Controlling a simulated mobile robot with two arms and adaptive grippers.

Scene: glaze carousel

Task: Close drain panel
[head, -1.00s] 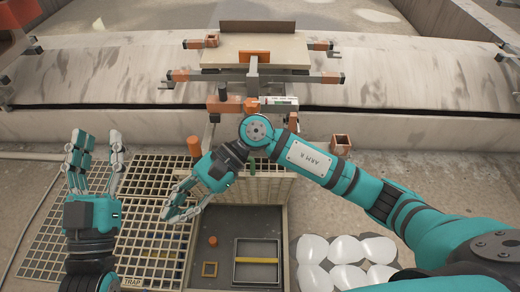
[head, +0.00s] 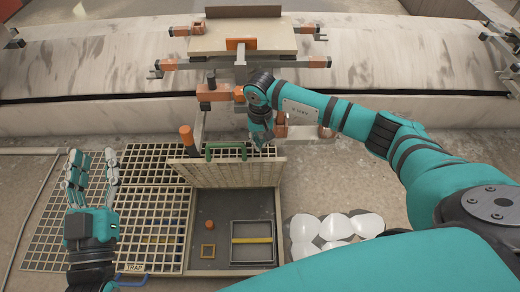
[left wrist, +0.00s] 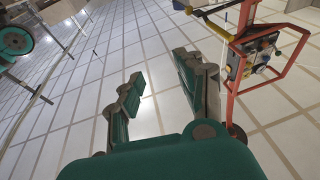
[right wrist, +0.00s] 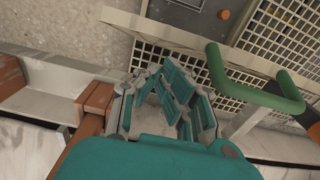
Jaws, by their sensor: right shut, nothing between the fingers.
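The drain panel (head: 240,175) is a pale slab standing raised at the far edge of the dark drain opening (head: 208,262) in the head view. Its green handle (head: 228,146) shows at the panel's top; in the right wrist view the handle (right wrist: 216,72) is just right of the fingers. My right gripper (head: 262,147) is shut and empty, near the panel's upper right part, pointing down. Its fingers show in the right wrist view (right wrist: 176,88); whether they touch the panel I cannot tell. My left gripper (head: 92,160) is open and empty over the grating at the left.
Grating (head: 155,215) lies to the left, with an orange post (head: 187,138). White rounded pieces (head: 335,226) lie to the right. An orange-and-grey frame stands behind.

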